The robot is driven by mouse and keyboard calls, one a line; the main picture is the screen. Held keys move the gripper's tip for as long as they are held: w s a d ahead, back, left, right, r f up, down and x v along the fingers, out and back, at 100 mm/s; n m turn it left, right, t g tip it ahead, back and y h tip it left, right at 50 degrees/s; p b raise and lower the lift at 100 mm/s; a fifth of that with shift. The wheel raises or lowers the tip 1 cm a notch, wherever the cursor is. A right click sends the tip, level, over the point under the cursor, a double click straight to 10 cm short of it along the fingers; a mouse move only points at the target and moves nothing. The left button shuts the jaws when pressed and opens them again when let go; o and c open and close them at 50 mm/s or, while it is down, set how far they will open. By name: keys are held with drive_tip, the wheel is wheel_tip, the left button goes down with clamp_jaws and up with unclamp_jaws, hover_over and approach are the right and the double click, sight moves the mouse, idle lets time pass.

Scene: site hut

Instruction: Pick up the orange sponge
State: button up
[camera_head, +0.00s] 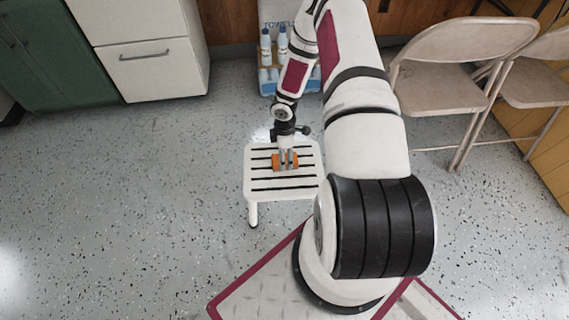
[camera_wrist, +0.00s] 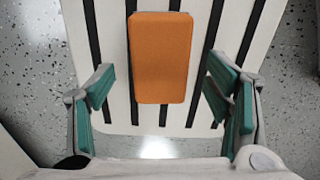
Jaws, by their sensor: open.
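The orange sponge (camera_wrist: 160,58) lies flat on the white slatted stool (camera_wrist: 112,100), a rectangular block between the jaws in the wrist view. In the head view the sponge (camera_head: 277,162) shows partly behind my gripper on the stool (camera_head: 256,190). My gripper (camera_wrist: 164,108) is open, with teal finger pads on either side of the sponge and a gap on each side. In the head view my gripper (camera_head: 288,158) points down over the sponge. I cannot tell its exact height above the stool top.
Folding chairs (camera_head: 455,65) stand at the right. A white drawer cabinet (camera_head: 150,70) and a green cabinet (camera_head: 60,55) stand at the back left. A blue-trimmed rack with bottles (camera_head: 266,80) stands behind the stool. The speckled floor left of the stool is clear.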

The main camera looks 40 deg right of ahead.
drive_tip(key=shift+f+b, duration=0.45)
drive_tip(key=shift+f, duration=0.95)
drive_tip(key=shift+c, duration=0.6)
drive_tip(key=shift+s, duration=0.1)
drive_tip(key=c, duration=0.9)
drive_tip(key=shift+r, duration=0.1)
drive_tip(key=shift+r+p, duration=0.4)
drive_tip(key=shift+r, duration=0.2)
drive_tip(key=shift+s+r+p, duration=0.2)
drive_tip(key=shift+r+p, duration=0.15)
drive_tip(key=shift+r, duration=0.25)
drive_tip(key=shift+s+r+p, duration=0.15)
drive_tip(key=shift+r+p, duration=0.15)
drive_tip(key=shift+r, duration=0.3)
drive_tip(key=s, duration=0.5)
drive_tip(key=s+r, duration=0.1)
drive_tip(key=s, duration=0.4)
drive_tip(key=s+b, duration=0.1)
drive_tip(key=s, duration=0.4)
drive_tip(key=shift+s+r, duration=0.15)
